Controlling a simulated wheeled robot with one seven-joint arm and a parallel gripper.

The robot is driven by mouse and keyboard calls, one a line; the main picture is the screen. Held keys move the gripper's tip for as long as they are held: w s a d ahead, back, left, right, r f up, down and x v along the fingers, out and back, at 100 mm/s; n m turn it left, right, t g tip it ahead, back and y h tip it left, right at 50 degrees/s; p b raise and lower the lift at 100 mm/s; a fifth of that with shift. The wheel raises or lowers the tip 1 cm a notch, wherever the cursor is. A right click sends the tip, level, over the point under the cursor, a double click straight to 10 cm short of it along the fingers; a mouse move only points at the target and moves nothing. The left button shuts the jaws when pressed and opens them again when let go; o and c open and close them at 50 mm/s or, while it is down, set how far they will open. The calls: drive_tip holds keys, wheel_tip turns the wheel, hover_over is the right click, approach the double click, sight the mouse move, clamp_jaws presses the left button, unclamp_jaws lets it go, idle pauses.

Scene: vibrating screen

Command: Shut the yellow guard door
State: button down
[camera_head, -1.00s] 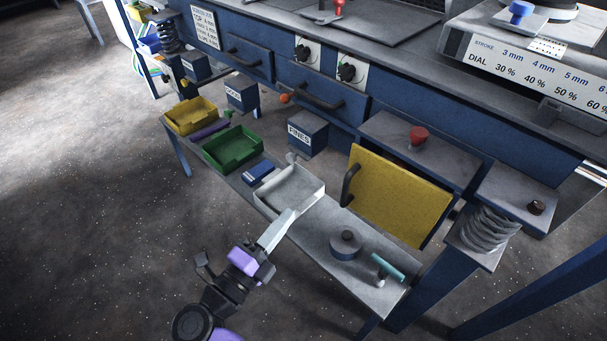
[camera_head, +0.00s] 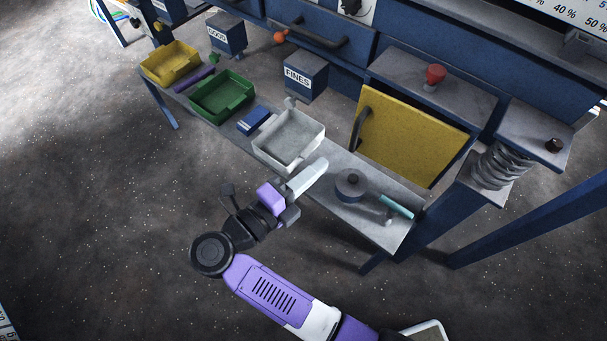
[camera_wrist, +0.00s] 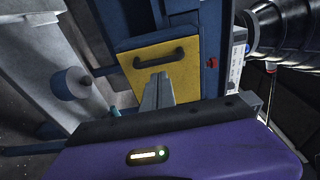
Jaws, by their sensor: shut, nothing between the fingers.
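The yellow guard door (camera_head: 410,138) stands below a grey-topped blue housing at the right of the head view. Its dark bar handle (camera_head: 361,128) is near its left edge. I cannot tell from these views how far the door stands from its frame. In the wrist view the door (camera_wrist: 145,72) is ahead, with its handle (camera_wrist: 158,58) across its upper part. My gripper (camera_head: 320,166) is shut and empty, in front of the door and left of it, apart from it in the head view. In the wrist view the fingertips (camera_wrist: 158,78) overlap the door's picture below the handle.
A low grey shelf (camera_head: 385,228) carries a white tray (camera_head: 267,152), a round weight (camera_head: 350,187), a teal-handled tool (camera_head: 396,206), a green bin (camera_head: 222,103) and a yellow bin (camera_head: 149,71). A red button (camera_head: 435,76) tops the housing. A coil spring (camera_head: 497,168) stands right.

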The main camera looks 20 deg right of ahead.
sight(353, 138)
drive_tip(key=x, duration=0.8)
drive_tip(key=shift+w+d, duration=0.1)
drive_tip(key=shift+d, duration=0.15)
drive_tip(key=shift+w+d, duration=0.35)
drive_tip(key=shift+w, duration=0.3)
drive_tip(key=shift+a, duration=0.1)
